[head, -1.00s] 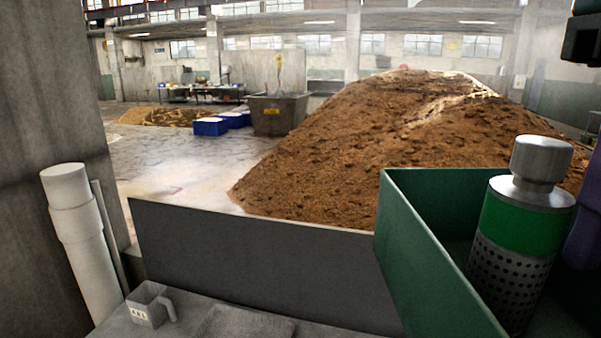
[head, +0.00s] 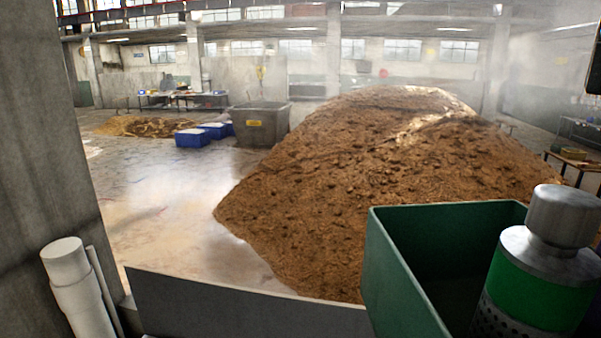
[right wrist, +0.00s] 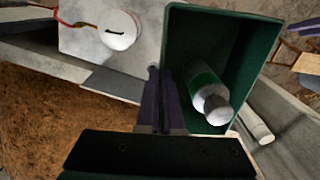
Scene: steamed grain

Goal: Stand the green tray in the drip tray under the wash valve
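The green tray (head: 395,280) is an open deep box at the lower right of the head view; its lower part is cut off. A cylinder (head: 540,290) with a silver cap, green band and perforated lower part stands in it. In the right wrist view the green tray (right wrist: 228,38) shows with the cylinder (right wrist: 205,82) inside. My right gripper (right wrist: 163,95) has its purple fingers close together at the tray's near-left wall, apparently gripping it; the contact is partly hidden. My left gripper is not in view. I cannot make out the drip tray or wash valve.
A grey low wall (head: 230,305) crosses the front. A white pipe (head: 75,285) and concrete pillar (head: 40,150) stand left. A brown grain heap (head: 370,170) lies beyond. The wrist view shows a white round dial-like thing (right wrist: 117,31). Open floor (head: 150,200) lies left of the heap.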

